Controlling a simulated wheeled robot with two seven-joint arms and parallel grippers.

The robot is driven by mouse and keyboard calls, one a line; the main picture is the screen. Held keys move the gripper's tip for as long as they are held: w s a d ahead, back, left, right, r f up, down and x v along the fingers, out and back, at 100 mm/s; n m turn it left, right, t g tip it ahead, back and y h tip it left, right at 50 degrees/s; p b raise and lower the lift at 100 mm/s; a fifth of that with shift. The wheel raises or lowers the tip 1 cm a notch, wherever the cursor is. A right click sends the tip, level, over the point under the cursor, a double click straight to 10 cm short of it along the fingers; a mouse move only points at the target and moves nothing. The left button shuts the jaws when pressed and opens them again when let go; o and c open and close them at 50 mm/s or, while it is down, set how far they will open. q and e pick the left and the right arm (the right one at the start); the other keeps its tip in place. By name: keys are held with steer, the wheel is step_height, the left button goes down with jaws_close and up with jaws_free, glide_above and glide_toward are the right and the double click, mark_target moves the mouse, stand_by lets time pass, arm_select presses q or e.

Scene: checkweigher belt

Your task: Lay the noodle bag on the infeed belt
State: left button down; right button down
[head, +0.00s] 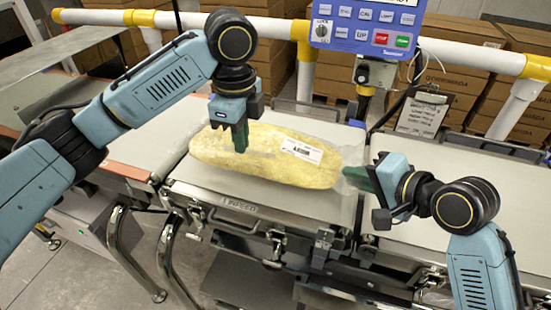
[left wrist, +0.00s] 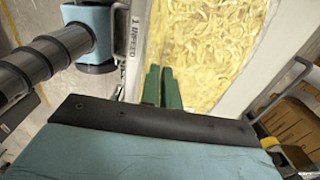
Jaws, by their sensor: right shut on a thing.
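The noodle bag (head: 265,158) is a long clear bag of yellow noodles with a white label, lying lengthwise over the infeed belt (head: 290,205) in the head view. Its left end reaches the belt's left edge. I cannot tell whether its whole underside touches the belt. My right gripper (head: 362,180) is shut on the bag's right end. My left gripper (head: 240,140) points down by the bag's left half. Its green fingers (left wrist: 162,88) are together with nothing visible between them in the left wrist view, beside the noodle bag (left wrist: 205,50).
A blue control panel (head: 365,22) stands behind the belt on a post. A yellow and white rail (head: 270,28) runs behind, with cardboard boxes (head: 455,90) beyond. Another belt (head: 450,170) lies to the right, and a conveyor (head: 145,145) to the left.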

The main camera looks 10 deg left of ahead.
mark_target(243, 156)
arm_select(q)
steer(key=shift+d, duration=0.25)
steer(key=shift+s+f, duration=0.1)
steer(key=shift+f, duration=0.05)
arm_select(e)
steer(key=shift+f, duration=0.15)
